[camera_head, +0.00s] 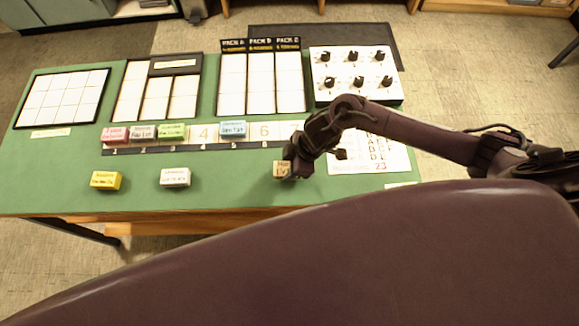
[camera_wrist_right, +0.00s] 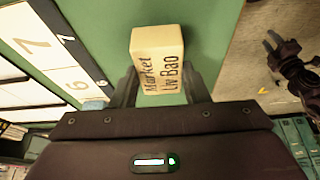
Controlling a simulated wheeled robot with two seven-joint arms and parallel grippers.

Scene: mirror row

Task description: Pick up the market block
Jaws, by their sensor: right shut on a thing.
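The market block (camera_head: 282,170) is a small cream block; in the right wrist view (camera_wrist_right: 158,45) its label reads "Market" and "Uv Bao". My right gripper (camera_head: 287,164) is shut on it, with a finger on each side in the right wrist view (camera_wrist_right: 160,88). The block is at the green table's front part, below the numbered strip; I cannot tell whether it touches the table. A dark gripper, seemingly my left one (camera_wrist_right: 272,42), shows over the floor in the right wrist view; its jaws are too small to judge. The head view does not show it.
The numbered strip (camera_head: 204,134) holds red (camera_head: 115,134), grey (camera_head: 143,131), green (camera_head: 171,131) and blue (camera_head: 232,129) blocks. Yellow (camera_head: 105,181) and white (camera_head: 175,177) blocks lie in front. Behind are trays and a knob panel (camera_head: 355,91). The table (camera_head: 230,185) is bare between the white block and my gripper.

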